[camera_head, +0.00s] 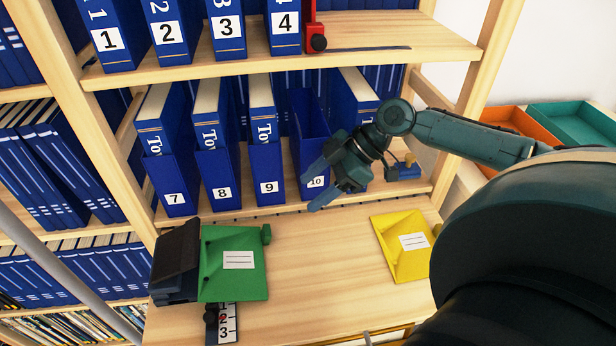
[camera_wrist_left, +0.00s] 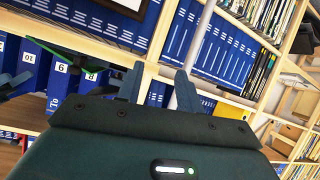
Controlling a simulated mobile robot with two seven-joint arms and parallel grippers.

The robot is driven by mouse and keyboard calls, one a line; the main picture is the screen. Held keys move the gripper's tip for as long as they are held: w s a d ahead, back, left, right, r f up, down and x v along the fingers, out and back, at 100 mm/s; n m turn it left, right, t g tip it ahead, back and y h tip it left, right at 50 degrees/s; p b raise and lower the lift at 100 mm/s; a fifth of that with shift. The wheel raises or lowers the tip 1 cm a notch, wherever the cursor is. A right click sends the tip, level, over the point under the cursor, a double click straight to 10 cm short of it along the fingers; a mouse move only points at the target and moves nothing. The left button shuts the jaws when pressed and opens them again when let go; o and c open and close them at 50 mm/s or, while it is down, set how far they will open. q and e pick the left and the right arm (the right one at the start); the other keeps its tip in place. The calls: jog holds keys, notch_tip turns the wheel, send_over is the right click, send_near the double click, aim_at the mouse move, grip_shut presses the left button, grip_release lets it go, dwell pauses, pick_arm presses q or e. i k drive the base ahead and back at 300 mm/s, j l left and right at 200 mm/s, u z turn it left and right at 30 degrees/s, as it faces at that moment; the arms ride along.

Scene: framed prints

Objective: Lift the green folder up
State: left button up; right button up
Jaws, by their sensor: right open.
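The green folder (camera_head: 233,262) lies on the wooden tabletop at the lower left in the head view, with a white label on its face. A dark box-like object (camera_head: 176,262) stands against its left side. My right gripper (camera_head: 312,189) is open and empty, in front of the blue file box numbered 10 (camera_head: 308,125), up and right of the green folder and apart from it. My left gripper is not in the head view; its two fingers show spread apart in the left wrist view (camera_wrist_left: 157,88), with nothing seen between them.
A yellow folder (camera_head: 402,245) lies at the right of the tabletop (camera_head: 320,270). Numbered blue file boxes (camera_head: 218,180) line the shelf behind, under another shelf (camera_head: 290,62). A numbered strip (camera_head: 227,325) lies below the green folder. The middle tabletop is clear.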

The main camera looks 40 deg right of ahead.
aim_at(233, 262)
jog(key=k+j, duration=0.8)
jog(key=j, duration=0.1)
